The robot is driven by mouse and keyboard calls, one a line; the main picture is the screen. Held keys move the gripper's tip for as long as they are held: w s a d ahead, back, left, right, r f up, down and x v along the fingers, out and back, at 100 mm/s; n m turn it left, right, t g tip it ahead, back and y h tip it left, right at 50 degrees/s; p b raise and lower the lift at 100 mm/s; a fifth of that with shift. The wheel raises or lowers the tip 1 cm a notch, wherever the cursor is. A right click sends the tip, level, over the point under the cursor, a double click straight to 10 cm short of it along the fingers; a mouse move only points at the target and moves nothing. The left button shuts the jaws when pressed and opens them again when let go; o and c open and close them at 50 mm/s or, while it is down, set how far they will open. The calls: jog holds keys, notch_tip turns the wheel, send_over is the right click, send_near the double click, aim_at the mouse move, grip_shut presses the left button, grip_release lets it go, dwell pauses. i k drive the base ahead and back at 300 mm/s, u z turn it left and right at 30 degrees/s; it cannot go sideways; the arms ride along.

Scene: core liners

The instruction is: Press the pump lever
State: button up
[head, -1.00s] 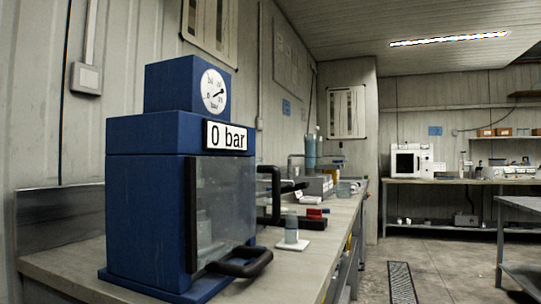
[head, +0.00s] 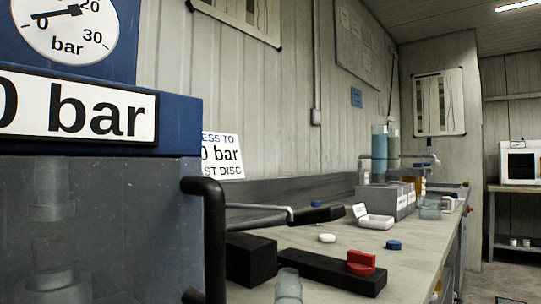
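The pump lever (head: 314,216) is a black grip on a thin grey rod, lying roughly level above the bench, right of the blue press (head: 170,85). Below it sits a long black pump base (head: 318,269) with a red knob (head: 361,262) at its right end. The press's round gauge (head: 68,25) has its needle near 0. Its label (head: 80,108) is cut off at the left and shows "0 bar". A black door handle (head: 213,235) stands at the press's right edge, before part of the pump. My gripper is not in view.
A clear cup (head: 289,285) stands in front of the pump base. A white disc (head: 327,238), a blue cap (head: 393,245) and a white tray (head: 376,222) lie behind. A partly hidden sign (head: 222,156) stands behind the press. Floor (head: 485,285) is open at right.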

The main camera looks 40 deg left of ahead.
aim_at(330, 214)
jog(key=i, duration=0.5)
jog(key=u, duration=3.35)
jog(key=k, duration=0.75)
jog(key=z, duration=0.95)
